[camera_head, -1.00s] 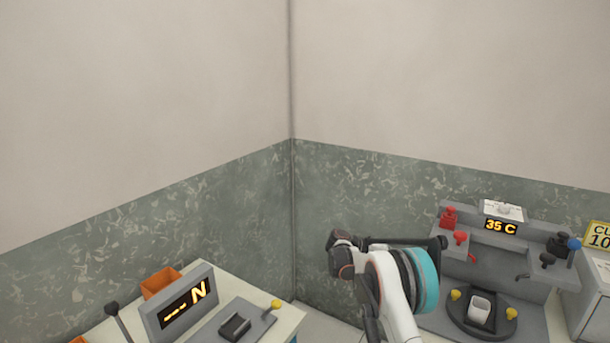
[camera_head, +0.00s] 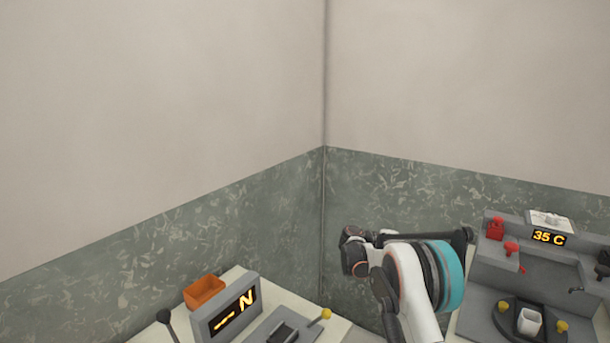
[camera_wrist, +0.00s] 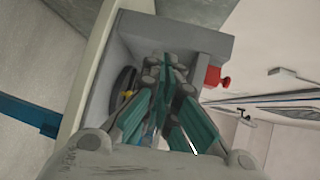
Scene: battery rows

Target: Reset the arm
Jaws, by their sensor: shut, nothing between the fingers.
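My arm (camera_head: 415,285) is folded, with white links and a teal band, in the lower right of the head view. In the wrist view my gripper (camera_wrist: 168,65) points away from the camera, its teal fingers drawn together with nothing between them. Beyond the fingers in that view is a grey machine body (camera_wrist: 185,40) with a red knob (camera_wrist: 215,78). I cannot pick out the fingers in the head view.
A grey station (camera_head: 480,300) with a "35 C" display (camera_head: 548,237), red knobs and a white cup (camera_head: 529,321) stands right of my arm. At lower left a table holds an orange bin (camera_head: 204,290) and an "N" display (camera_head: 234,313). Bare walls meet behind.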

